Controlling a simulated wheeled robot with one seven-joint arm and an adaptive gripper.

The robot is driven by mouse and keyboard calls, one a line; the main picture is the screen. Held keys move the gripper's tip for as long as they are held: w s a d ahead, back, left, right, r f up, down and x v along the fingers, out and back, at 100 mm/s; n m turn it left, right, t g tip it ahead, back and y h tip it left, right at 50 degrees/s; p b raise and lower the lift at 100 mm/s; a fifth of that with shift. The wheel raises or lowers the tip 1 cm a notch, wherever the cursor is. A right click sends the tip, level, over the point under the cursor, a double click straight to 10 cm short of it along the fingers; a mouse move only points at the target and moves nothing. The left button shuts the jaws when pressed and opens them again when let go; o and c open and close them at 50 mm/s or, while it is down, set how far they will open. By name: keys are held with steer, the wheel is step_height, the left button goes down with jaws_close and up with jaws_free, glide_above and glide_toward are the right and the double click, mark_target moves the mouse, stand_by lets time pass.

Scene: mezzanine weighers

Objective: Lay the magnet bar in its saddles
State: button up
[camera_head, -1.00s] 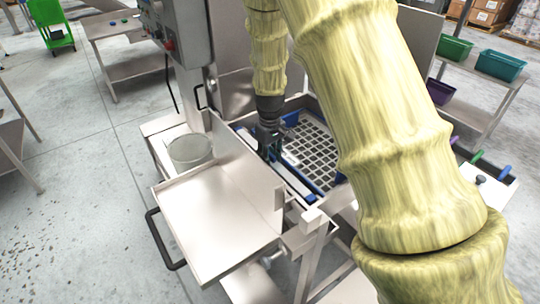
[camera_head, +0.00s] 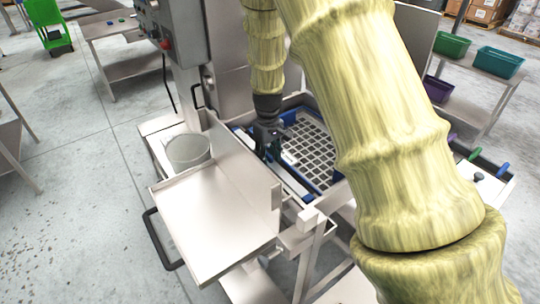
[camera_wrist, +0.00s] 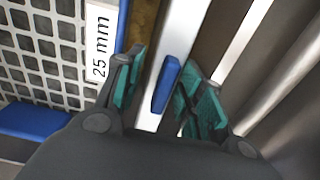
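In the wrist view a straight silver bar (camera_wrist: 184,35) with a blue block (camera_wrist: 165,84) on it runs between the fingers of my gripper (camera_wrist: 162,66). It looks like the magnet bar. The teal pads stand on either side of the bar, with a gap at the left pad; the right pad is close to the blue block, and I cannot tell if they touch. In the head view my gripper (camera_head: 267,152) points down inside the machine's opening, beside the screen. The bar cannot be made out there, and I cannot identify the saddles.
A mesh screen (camera_head: 313,140) in a blue frame carries a white "25 mm" label (camera_wrist: 101,40). A steel tray (camera_head: 215,215) with a black handle (camera_head: 158,240) stands in front. A round container (camera_head: 187,150) is at left. Metal rails (camera_wrist: 285,92) lie right in the wrist view.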

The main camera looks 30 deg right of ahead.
mark_target(268, 153)
steer(key=shift+s+a+f, duration=0.2)
steer(key=shift+a, duration=0.15)
steer(key=shift+w+d+r, duration=0.1)
steer(key=shift+w+r, duration=0.1)
steer(key=shift+r, duration=0.35)
steer(key=r, duration=1)
steer(key=shift+d+r, duration=0.2)
steer(key=shift+d, duration=0.15)
steer(key=shift+a+r, duration=0.2)
steer(key=shift+r, duration=0.3)
steer(key=shift+d+f, duration=0.1)
steer(key=shift+d, duration=0.05)
steer(key=shift+f, duration=0.1)
